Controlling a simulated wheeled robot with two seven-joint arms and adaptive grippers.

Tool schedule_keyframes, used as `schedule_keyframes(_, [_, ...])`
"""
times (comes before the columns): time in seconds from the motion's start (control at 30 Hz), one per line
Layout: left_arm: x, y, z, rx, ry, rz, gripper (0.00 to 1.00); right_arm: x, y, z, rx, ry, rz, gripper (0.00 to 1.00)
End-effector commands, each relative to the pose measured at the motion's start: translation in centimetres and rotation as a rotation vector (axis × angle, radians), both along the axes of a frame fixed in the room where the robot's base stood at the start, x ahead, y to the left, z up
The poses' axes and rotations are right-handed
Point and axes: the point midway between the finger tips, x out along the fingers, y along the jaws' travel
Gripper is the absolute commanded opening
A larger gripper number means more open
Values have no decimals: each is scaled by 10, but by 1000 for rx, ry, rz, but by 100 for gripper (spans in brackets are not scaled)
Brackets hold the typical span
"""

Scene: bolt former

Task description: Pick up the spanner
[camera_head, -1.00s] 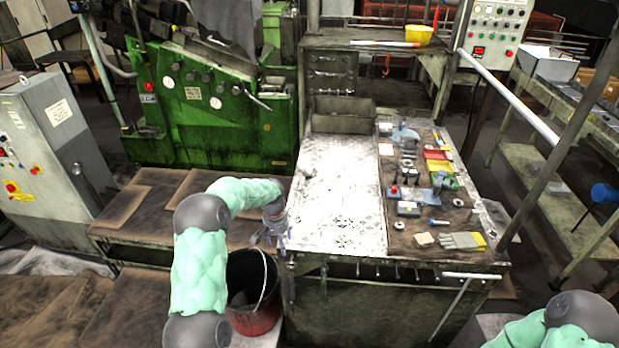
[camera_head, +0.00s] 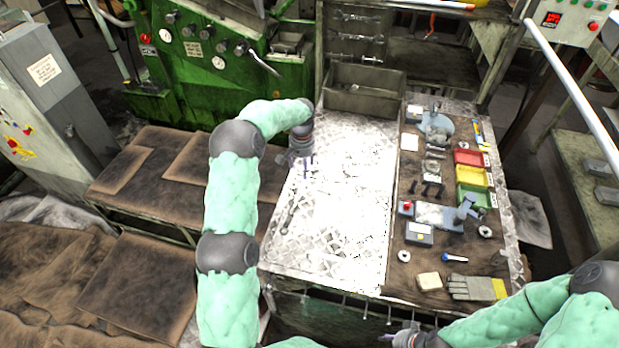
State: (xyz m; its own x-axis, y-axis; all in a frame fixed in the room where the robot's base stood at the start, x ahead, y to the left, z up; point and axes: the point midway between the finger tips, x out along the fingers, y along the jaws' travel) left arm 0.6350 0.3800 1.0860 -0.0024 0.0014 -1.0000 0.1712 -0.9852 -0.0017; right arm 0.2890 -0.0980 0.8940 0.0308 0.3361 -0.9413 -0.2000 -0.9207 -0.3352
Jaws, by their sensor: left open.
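A slim dark tool that looks like the spanner (camera_head: 288,216) lies on the left part of the bright metal sheet (camera_head: 340,220) on the bench. It is small, and its exact shape is hard to make out. My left gripper (camera_head: 300,163) is open and empty. It hangs over the sheet's left edge, farther back than the tool and apart from it. My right gripper (camera_head: 388,338) shows only partly at the bottom edge, in front of the bench, and its jaw opening is unclear.
To the right a brown board holds red, yellow and green bins (camera_head: 472,178), a small vise (camera_head: 464,213), gloves (camera_head: 476,287) and a blue-handled tool (camera_head: 456,257). A metal tray (camera_head: 365,92) stands at the back. Most of the sheet is clear.

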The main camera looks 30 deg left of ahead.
Motion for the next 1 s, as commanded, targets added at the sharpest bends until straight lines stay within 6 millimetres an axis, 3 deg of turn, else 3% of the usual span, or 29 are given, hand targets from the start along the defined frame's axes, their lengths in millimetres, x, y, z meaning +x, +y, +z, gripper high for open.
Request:
schedule_keyframes(0.83, [0,-1,-96,-1,3,0,69,0,0,11,0,0,0,40])
schedule_keyframes(1.0, [0,-1,-107,0,2,-1,69,0,0,12,0,0,0,40])
